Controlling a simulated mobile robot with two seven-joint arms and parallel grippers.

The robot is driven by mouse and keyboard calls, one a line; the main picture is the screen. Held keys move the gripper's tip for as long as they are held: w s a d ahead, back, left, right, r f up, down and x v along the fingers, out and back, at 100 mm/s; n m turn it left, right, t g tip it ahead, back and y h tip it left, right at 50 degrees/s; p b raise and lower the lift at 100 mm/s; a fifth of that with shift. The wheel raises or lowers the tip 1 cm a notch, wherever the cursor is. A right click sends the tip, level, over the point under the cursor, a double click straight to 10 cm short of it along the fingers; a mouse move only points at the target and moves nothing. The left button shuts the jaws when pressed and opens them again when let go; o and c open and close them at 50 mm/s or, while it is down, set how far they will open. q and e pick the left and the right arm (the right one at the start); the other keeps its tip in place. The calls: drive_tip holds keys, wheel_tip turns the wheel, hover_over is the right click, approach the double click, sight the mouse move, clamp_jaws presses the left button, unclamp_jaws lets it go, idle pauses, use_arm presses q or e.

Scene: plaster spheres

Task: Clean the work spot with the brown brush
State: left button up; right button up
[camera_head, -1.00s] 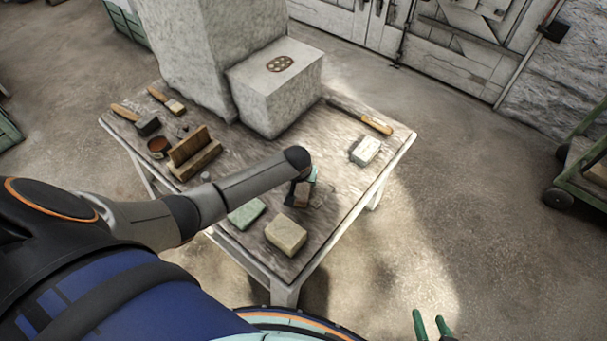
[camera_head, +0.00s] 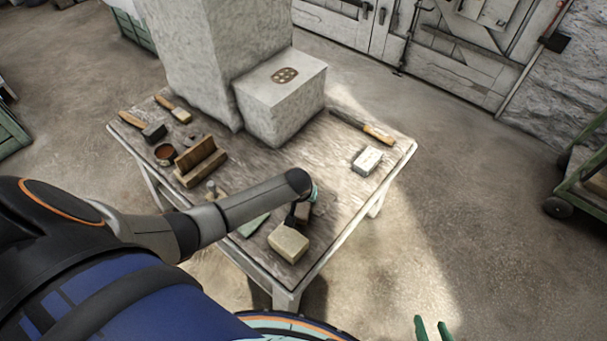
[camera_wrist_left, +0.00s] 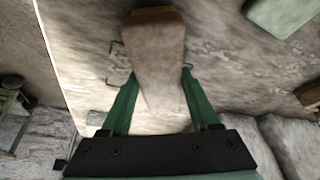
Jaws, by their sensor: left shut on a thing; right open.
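My left arm reaches over the work table (camera_head: 345,165), and its gripper (camera_wrist_left: 158,95) is shut on a brown brush (camera_wrist_left: 153,50). The work spot is not clearly visible beneath the arm. My right gripper (camera_head: 433,329) is open and empty at the bottom edge, off the table.
A white block (camera_head: 367,160) and a wooden-handled tool (camera_head: 365,129) lie right.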

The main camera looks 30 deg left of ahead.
use_arm(q)
drive_tip(key=shift+w+a+b, duration=0.3)
drive_tip(key=shift+w+b, duration=0.1)
drive_tip(key=shift+w, duration=0.55)
drive_tip(key=shift+w+a+b, duration=0.2)
drive_tip(key=shift+w+b, duration=0.15)
drive_tip(key=shift+w, duration=0.15)
drive_tip(key=shift+w+a+b, duration=0.2)
drive_tip(key=shift+w+b, duration=0.15)
drive_tip(key=shift+w, duration=0.15)
drive_tip(key=shift+s+d+r+p, duration=0.1)
drive_tip(key=shift+s+d+p, duration=0.1)
drive_tip(key=shift+s+p, duration=0.3)
drive_tip(key=shift+s+d+r+p, duration=0.1)
drive_tip(key=shift+s+d+p, duration=0.05)
drive_tip(key=shift+s+p, duration=0.35)
drive_tip(key=shift+s+d+p, duration=0.35)
drive_tip(key=shift+s+p, duration=0.45)
drive_tip(key=shift+p, duration=0.1)
drive_tip(key=shift+s+f, duration=0.1)
drive_tip(key=shift+s, duration=0.15)
drive_tip(key=shift+d+f, duration=0.1)
drive_tip(key=shift+w+a+r, duration=0.2)
drive_tip(key=shift+w+r, duration=0.15)
drive_tip(key=shift+w, duration=0.15)
drive_tip(key=shift+w+a+r, duration=0.2)
drive_tip(key=shift+w+r, duration=0.15)
drive_tip(key=shift+w, duration=0.15)
